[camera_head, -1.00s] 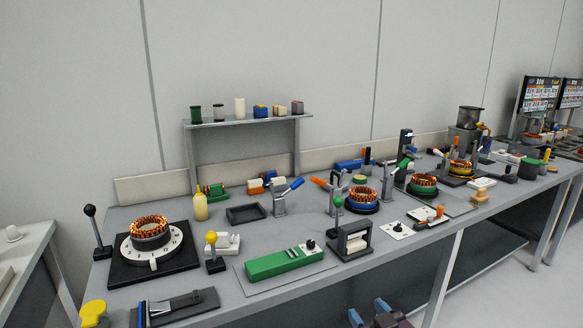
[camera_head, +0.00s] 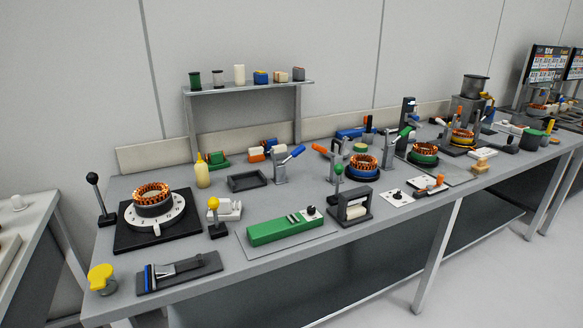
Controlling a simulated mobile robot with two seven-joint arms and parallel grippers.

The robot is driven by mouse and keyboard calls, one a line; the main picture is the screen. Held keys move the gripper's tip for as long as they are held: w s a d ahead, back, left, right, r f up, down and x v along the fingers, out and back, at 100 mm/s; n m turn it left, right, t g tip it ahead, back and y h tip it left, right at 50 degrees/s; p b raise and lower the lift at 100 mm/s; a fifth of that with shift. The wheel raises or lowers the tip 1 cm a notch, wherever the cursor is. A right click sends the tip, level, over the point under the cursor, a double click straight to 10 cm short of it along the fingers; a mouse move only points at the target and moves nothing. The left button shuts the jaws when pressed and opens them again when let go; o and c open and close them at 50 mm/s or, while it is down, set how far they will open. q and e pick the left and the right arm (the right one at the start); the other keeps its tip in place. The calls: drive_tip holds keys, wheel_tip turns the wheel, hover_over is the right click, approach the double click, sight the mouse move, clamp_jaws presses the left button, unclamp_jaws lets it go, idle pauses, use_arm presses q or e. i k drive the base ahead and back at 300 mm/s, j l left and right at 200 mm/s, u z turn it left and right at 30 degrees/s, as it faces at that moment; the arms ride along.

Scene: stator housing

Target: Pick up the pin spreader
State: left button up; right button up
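No tool is marked as the pin spreader, and I cannot tell for sure which one it is. A dark flat holder (camera_head: 207,263) lies at the front left of the bench, with a slim grey tool (camera_head: 178,270) and blue and white strips on it. A copper-wound stator (camera_head: 152,198) sits on a white dial on a black base to its upper left. More wound stators stand along the bench, one on a blue base (camera_head: 362,170) and one on a green base (camera_head: 424,153). Neither of my grippers is in view.
A yellow knob (camera_head: 101,274) stands at the bench's front left corner. A green block fixture (camera_head: 285,229) and a black frame with a white roller (camera_head: 351,207) stand along the front edge. A lever post (camera_head: 99,198) rises at the left. Behind, a small shelf (camera_head: 250,87) holds spools.

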sight(286, 226)
drive_tip(key=i+l+u, duration=0.15)
drive_tip(key=l, duration=0.3)
drive_tip(key=i+l+u, duration=0.1)
drive_tip(key=l, duration=0.4)
drive_tip(key=i+l+u, duration=0.15)
drive_tip(key=l, duration=0.3)
drive_tip(key=i+l+u, duration=0.1)
drive_tip(key=l, duration=0.4)
drive_tip(key=i+l+u, duration=0.15)
drive_tip(key=l, duration=0.4)
drive_tip(key=i+l+u, duration=0.1)
drive_tip(key=l, duration=0.4)
